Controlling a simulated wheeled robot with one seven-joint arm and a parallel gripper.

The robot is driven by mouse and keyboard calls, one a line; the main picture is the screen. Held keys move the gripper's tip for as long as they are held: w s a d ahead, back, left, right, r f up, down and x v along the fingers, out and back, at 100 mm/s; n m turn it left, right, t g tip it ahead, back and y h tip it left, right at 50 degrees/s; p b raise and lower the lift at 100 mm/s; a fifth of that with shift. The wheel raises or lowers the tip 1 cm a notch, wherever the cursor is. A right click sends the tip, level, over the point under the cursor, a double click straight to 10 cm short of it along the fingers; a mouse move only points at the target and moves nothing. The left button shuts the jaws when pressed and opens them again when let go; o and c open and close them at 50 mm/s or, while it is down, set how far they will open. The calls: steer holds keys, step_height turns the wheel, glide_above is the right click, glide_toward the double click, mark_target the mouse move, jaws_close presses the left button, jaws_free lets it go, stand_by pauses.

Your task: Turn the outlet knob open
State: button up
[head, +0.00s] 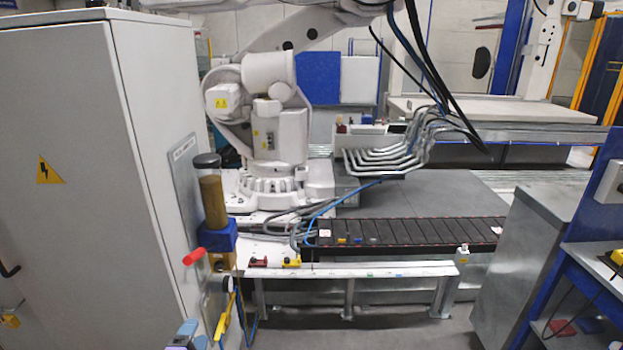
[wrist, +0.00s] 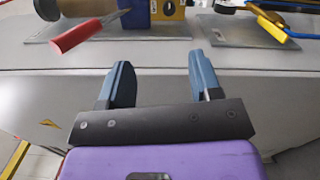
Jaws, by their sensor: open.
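A valve assembly is fixed to plates on the side of the grey cabinet. It has a red handle (head: 194,256) and, lower down, a yellow handle (head: 224,315); I cannot tell which one is the outlet knob. In the wrist view the red handle (wrist: 76,38) is at upper left and the yellow handle (wrist: 272,30) at upper right. My gripper (wrist: 162,82) is open and empty, its blue fingers apart from both handles. In the head view my gripper (head: 187,338) shows at the bottom edge, below the red handle and left of the yellow one.
The grey cabinet (head: 75,180) fills the left side. A brass-coloured cylinder (head: 213,202) and a blue block (head: 218,236) stand above the red handle. Behind are a white robot arm (head: 268,130) and a black conveyor (head: 410,233). Grey floor (head: 400,332) shows at the bottom.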

steer(key=w+d+r+m+g+h, duration=0.35)
steer(key=w+d+r, duration=0.25)
steer(key=d+r, duration=0.25)
steer(key=w+d+r+m+g+h, duration=0.3)
steer(key=w+d+r+m+h, duration=0.15)
steer(key=d+r, duration=0.4)
steer(key=d+r+m+g+y, duration=0.1)
steer(key=d+r+m+g, duration=0.15)
steer(key=d+r, duration=0.65)
steer(key=d+r+m+g+y, duration=0.15)
steer(key=d+r+g, duration=0.35)
steer(key=d, duration=0.6)
steer(key=s+d+r+m+g+y, duration=0.1)
steer(key=s+d+r+m+y, duration=0.1)
steer(key=s+d+r, duration=0.5)
steer(key=s+d+r+m+g+y, duration=0.1)
steer(key=s+d+r+m+y, duration=0.1)
steer(key=s+d+r, duration=0.55)
steer(key=s+d+m+t+y, duration=0.1)
steer(key=s+d, duration=0.2)
steer(key=s, duration=0.4)
steer(key=s+d+r+m+t+y, duration=0.1)
steer(key=s+d, duration=0.3)
steer(key=s, duration=0.4)
steer(key=shift+s+d+m+t+y, duration=0.15)
steer(key=shift+m+t+y, duration=0.35)
steer(key=shift+t+y, duration=0.1)
